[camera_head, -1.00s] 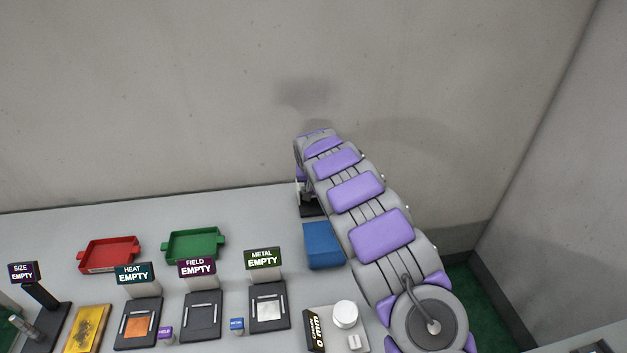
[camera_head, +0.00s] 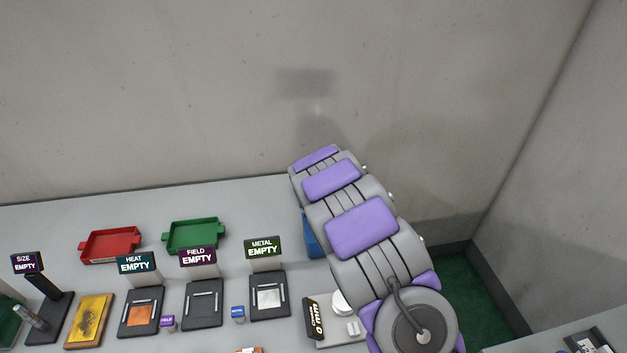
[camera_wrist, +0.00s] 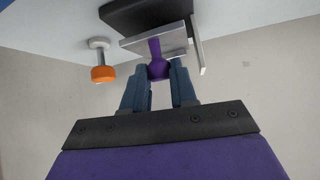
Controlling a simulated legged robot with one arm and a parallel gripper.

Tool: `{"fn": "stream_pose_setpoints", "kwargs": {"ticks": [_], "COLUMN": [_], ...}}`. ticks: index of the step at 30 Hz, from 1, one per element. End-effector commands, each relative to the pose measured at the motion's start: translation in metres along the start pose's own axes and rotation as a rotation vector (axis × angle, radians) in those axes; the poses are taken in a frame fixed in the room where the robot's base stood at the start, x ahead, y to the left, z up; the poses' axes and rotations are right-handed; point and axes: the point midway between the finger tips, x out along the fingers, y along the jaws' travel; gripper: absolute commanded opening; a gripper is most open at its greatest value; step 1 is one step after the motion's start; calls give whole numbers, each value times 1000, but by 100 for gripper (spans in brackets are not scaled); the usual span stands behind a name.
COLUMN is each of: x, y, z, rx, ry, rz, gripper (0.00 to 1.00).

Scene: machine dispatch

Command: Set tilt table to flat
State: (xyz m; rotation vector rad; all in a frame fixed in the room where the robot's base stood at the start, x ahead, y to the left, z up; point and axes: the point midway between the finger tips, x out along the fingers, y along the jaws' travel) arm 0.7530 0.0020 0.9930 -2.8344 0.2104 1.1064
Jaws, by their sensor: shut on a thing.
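In the wrist view my gripper (camera_wrist: 158,88) is shut on a purple knob-like handle (camera_wrist: 156,48). The handle joins a light grey plate (camera_wrist: 178,36), which appears to be the tilt table. The plate looks tilted beside a black base (camera_wrist: 150,12), with a thin upright light strip (camera_wrist: 197,45) at its right. An orange-capped knob (camera_wrist: 103,74) on a pale stem is to the left, apart from my fingers. In the head view my arm hides the gripper and this device.
A blue bin (camera_head: 311,238) is mostly behind my arm. Green (camera_head: 194,236) and red (camera_head: 110,246) trays stand left. The METAL (camera_head: 270,297), FIELD (camera_head: 203,305) and HEAT (camera_head: 140,312) stations line the front. A concrete wall (camera_head: 180,90) rises behind the table.

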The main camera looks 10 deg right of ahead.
Motion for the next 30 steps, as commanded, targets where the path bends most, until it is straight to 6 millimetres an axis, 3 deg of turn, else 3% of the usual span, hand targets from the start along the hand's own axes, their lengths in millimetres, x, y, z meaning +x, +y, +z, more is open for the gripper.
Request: {"fn": "stream_pose_setpoints", "kwargs": {"ticks": [12,13,19,21,30], "x": [-1,-1,-1,-1,-5], "y": [0,0,0,1,1], "z": [5,5,4,3,2], "rx": [-1,-1,-1,0,0], "ry": [12,12,14,14,16], "rz": [-1,-1,-1,-1,-1], "gripper": [0,28,47,52,52]}}
